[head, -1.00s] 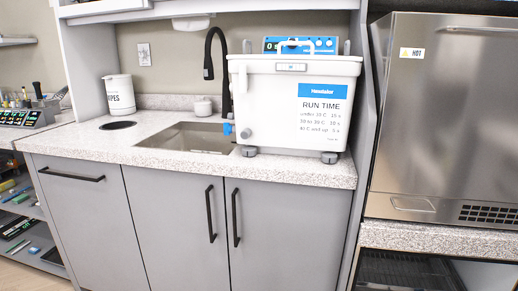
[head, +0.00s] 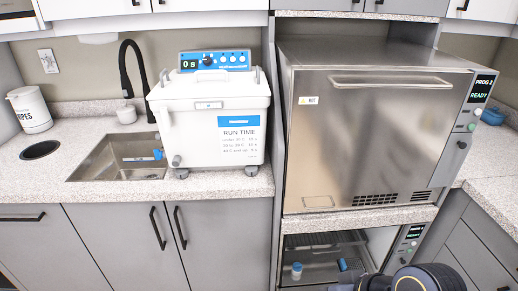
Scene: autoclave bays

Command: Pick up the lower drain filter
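The lower autoclave chamber (head: 325,246) stands open under the counter in the head view, with a wire rack inside. A small white cylinder with a blue top (head: 297,271) stands upright near the chamber's front left. A second small blue piece (head: 342,264) lies to its right near the middle. I cannot tell for sure which of these is the lower drain filter. Part of my arm, dark with a gold ring, shows at the bottom right, in front of the chamber's right side. Neither gripper's fingers are in view.
The upper autoclave (head: 375,130) is shut, and its panel (head: 480,95) reads READY. A white ultrasonic bath (head: 210,120) stands on the counter beside the sink (head: 110,160), which has a blue-ended item in it. A wipes tub (head: 30,110) is at far left.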

